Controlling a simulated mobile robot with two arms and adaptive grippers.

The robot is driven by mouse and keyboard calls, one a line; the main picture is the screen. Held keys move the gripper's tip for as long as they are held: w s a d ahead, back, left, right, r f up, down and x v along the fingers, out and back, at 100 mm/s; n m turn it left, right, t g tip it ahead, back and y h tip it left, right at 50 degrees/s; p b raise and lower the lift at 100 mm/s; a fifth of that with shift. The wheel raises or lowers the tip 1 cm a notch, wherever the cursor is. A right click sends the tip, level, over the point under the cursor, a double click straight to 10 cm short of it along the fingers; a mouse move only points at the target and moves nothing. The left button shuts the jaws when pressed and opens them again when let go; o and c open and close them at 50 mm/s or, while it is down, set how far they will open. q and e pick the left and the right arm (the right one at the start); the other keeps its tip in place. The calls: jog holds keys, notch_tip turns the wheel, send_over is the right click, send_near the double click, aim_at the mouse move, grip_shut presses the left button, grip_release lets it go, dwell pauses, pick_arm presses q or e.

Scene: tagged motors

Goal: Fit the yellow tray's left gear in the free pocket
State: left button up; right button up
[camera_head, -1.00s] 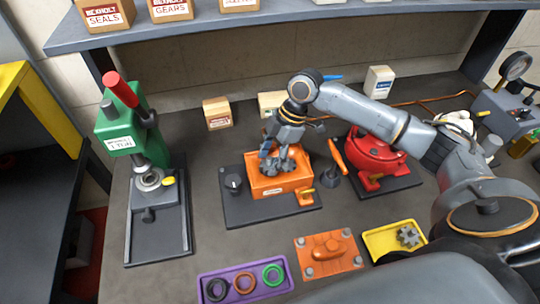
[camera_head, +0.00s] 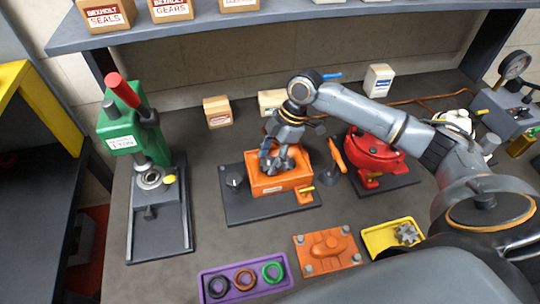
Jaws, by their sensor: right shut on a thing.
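The yellow tray (camera_head: 380,240) lies at the front right, with one grey gear (camera_head: 407,233) visible at its right side; my own arm and body hide part of the tray's surroundings. My right gripper (camera_head: 276,160) points down over the orange housing (camera_head: 283,183) on its dark base plate. It is shut on a grey gear (camera_head: 281,165) at the housing's open top. The fingers hide much of the gear and the pocket, so I cannot tell whether the gear is seated. My left gripper is not in view.
A purple tray (camera_head: 203,293) with black, brown and green rings lies in front, beside an orange cover plate (camera_head: 328,249) with corner bolts. A green press (camera_head: 132,130) stands left. A red round housing (camera_head: 372,150) stands right of the gripper. Bare bench lies between the press and the housing.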

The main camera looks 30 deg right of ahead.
jog(key=shift+f, duration=0.2)
dwell(0.4)
jog(key=shift+r, duration=0.1)
jog(key=shift+r+p, duration=0.1)
jog(key=shift+p, duration=0.4)
jog(key=shift+f, duration=0.25)
dwell(0.4)
jog(key=shift+r+p, duration=0.2)
jog(key=shift+p, duration=0.25)
jog(key=shift+f, duration=0.25)
dwell(0.5)
jog(key=shift+r, duration=0.1)
jog(key=shift+r+p, duration=0.1)
jog(key=shift+p, duration=0.35)
